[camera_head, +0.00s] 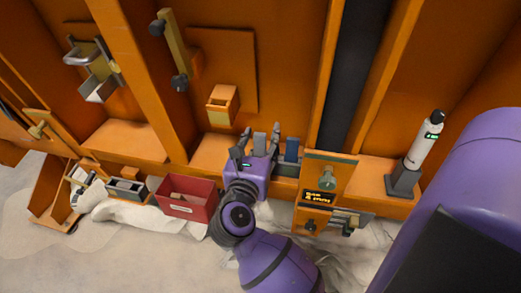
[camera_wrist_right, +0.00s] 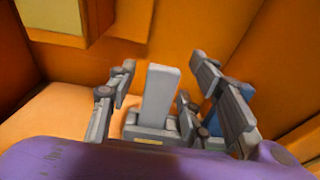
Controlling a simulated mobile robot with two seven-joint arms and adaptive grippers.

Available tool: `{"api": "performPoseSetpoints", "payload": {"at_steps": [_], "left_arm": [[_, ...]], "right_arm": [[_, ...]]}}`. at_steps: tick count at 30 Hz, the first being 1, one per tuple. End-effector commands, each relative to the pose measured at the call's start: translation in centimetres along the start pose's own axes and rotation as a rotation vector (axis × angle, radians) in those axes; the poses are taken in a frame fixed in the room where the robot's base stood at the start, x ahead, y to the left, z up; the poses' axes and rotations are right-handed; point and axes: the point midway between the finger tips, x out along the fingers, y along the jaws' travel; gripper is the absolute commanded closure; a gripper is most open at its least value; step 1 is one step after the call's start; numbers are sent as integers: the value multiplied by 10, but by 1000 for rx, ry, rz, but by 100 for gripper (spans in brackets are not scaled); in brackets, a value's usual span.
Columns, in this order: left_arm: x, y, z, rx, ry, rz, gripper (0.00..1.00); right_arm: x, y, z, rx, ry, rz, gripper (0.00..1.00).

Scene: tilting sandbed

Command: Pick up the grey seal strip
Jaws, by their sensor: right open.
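The grey seal strip (camera_wrist_right: 159,98) stands upright as a light grey slab in the right wrist view, its lower end at a grey holder (camera_wrist_right: 148,131). In the head view, the strip (camera_head: 259,141) shows above my purple wrist. My right gripper (camera_wrist_right: 163,62) is open, one finger on each side of the strip, with visible gaps between. It also shows in the head view (camera_head: 261,130). A blue strip (camera_head: 291,150) stands just right of it and is partly hidden by the right finger in the wrist view. My left gripper is not in view.
A red bin (camera_head: 186,196) and a small grey box (camera_head: 126,189) lie to the left. An orange panel with a lit display (camera_head: 319,197) stands close on the right. A white cylinder (camera_head: 424,141) stands in a dark base further right. Orange posts and wall rise behind.

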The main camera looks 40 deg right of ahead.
Motion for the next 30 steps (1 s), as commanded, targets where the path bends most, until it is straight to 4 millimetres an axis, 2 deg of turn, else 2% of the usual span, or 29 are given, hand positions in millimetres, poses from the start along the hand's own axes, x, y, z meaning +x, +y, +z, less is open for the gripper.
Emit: {"api": "performPoseSetpoints", "payload": {"at_steps": [3, 13, 23, 26, 30], "left_arm": [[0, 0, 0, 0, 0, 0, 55], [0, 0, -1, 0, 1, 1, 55], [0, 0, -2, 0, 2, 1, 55], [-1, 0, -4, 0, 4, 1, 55], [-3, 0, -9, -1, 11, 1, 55]], "right_arm": [[0, 0, 0, -1, 0, 0, 57], [-1, 0, 0, -1, 0, 0, 100], [-1, 0, 4, 1, -2, 0, 100], [-1, 0, 17, 5, -4, 0, 100], [-1, 0, 46, 8, -4, 0, 100]]}}
